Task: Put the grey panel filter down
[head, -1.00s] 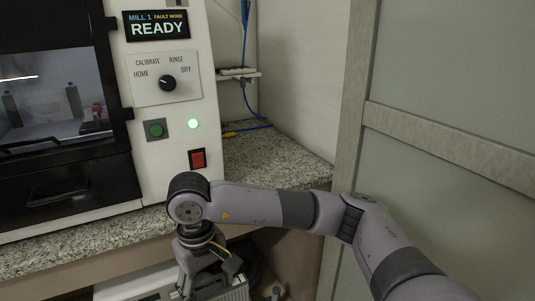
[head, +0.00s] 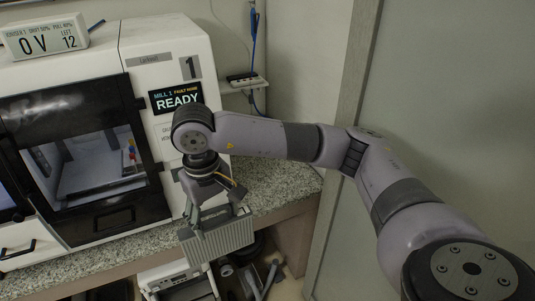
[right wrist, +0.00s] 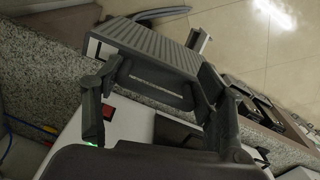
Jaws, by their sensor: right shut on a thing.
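The grey panel filter (head: 219,238) is a ribbed grey block. It hangs tilted below my right gripper (head: 213,212), in front of the counter edge in the head view. In the right wrist view the filter (right wrist: 150,48) sits between the fingertips of my right gripper (right wrist: 158,76), which is shut on it. Its ribbed face and one pale end show there. My left gripper is not in view.
The mill (head: 165,55) with its READY display stands on the speckled granite counter (head: 268,188). The counter right of the mill is mostly clear. Below are a white unit (head: 178,280) and dark items. A grey panelled door (head: 455,130) stands at the right.

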